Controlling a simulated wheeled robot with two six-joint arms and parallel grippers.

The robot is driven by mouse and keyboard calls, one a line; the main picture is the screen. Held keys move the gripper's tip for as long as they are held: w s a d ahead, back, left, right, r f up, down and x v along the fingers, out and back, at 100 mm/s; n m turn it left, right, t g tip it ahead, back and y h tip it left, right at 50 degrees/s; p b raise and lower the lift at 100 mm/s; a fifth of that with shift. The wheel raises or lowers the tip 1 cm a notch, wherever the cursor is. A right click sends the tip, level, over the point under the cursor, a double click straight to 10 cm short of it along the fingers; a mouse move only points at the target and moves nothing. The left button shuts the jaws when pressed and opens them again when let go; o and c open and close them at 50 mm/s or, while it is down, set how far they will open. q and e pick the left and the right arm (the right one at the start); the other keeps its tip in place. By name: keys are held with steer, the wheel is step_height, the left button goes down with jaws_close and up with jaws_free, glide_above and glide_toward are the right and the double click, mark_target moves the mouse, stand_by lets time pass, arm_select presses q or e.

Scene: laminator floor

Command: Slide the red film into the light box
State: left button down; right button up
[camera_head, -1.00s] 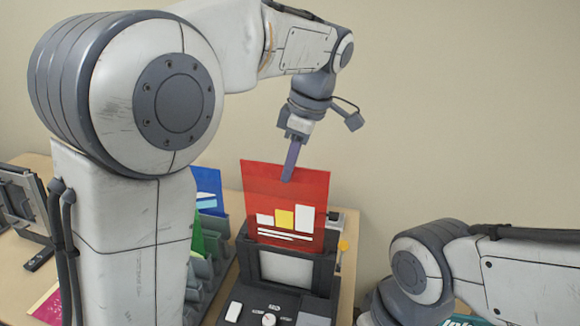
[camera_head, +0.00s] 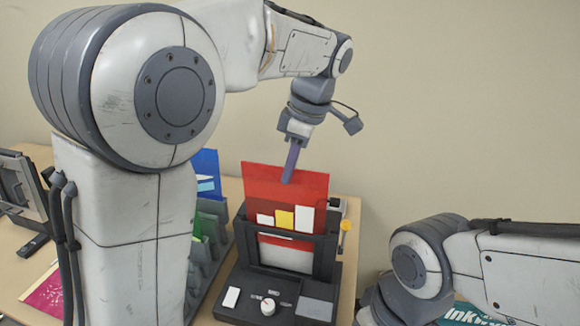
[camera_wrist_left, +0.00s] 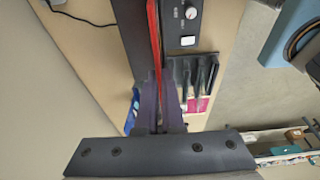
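The red film (camera_head: 284,190) stands upright in the light box (camera_head: 325,252), with white and yellow blocks printed on it. Its lower part is behind the box's front frame, and a strip of red shows at the top of the box's pale window (camera_head: 286,258). My left gripper (camera_head: 291,170) is shut on the film's top edge, near its middle. In the left wrist view the film (camera_wrist_left: 154,45) shows as a thin red line running up from between the closed fingers (camera_wrist_left: 158,105). My right arm is at the lower right; its gripper is out of view.
Left of the box is a grey rack (camera_head: 208,240) holding blue (camera_head: 207,178) and green films. A magenta sheet (camera_head: 46,296) and a dark remote (camera_head: 33,246) lie on the table (camera_head: 20,270). My left arm hides part of the table.

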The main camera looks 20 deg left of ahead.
arm_select(q)
steer(key=d+b+x, duration=0.2)
steer(key=b+x, duration=0.4)
steer(key=x, duration=0.2)
steer(key=shift+f, duration=0.65)
steer(key=c, duration=1)
jaws_free()
steer(key=v, duration=0.9)
steer(key=shift+d+r, duration=0.15)
steer(key=shift+r, duration=0.2)
steer(key=shift+d+r, duration=0.1)
steer(key=shift+r, duration=0.1)
steer(key=s+d+f+m+h, duration=0.1)
steer(key=s+d+f+m, duration=0.1)
steer(key=s+f+m, duration=0.4)
steer(key=s+d+f+m+h, duration=0.1)
steer(key=s+f+m, duration=0.6)
steer(key=s+m, duration=0.2)
steer(key=s+d+f+m+h, duration=0.1)
steer(key=s+d+f+m, duration=0.1)
steer(key=s+f+m, duration=0.4)
steer(key=shift+s+d+f+m+h, duration=0.15)
steer(key=shift+s+m, duration=0.3)
steer(key=shift+m, duration=0.3)
steer(key=shift+s+d+m+h, duration=0.1)
steer(key=shift+s+m, duration=0.35)
steer(key=shift+m, duration=0.25)
steer(key=shift+s+d+f+m+h, duration=0.15)
steer(key=shift+s+m, duration=0.3)
steer(key=shift+m, duration=0.3)
